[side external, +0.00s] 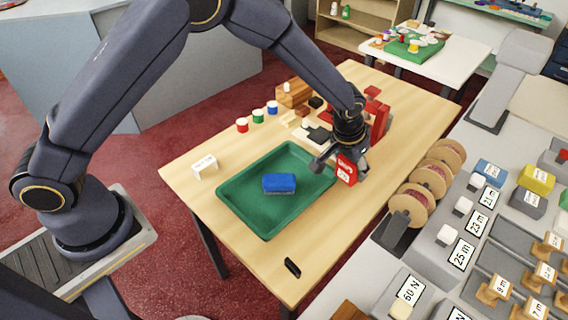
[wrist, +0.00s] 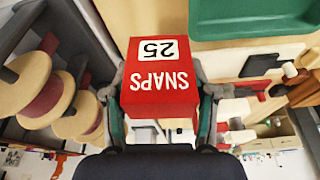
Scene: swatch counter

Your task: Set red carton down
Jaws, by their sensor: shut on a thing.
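The red carton (side external: 346,172), marked SNAPS 25, is between the fingers of my gripper (side external: 338,165), to the right of the green tray. In the wrist view the carton (wrist: 158,98) fills the space between the two fingers of my gripper (wrist: 160,112), which are shut on its sides. Its lettering is upside down in that view. The carton looks roughly upright in the side view, close to the wooden table top (side external: 335,235). I cannot tell whether its bottom touches the table.
The green tray (side external: 239,217) holds a blue block (side external: 279,183). Spools (side external: 409,204) stand right of the carton. Behind are small coloured jars (side external: 257,116), a wooden block (side external: 293,93) and a red device (side external: 379,118). A black object (side external: 292,267) lies in front. The table's front right is mostly clear.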

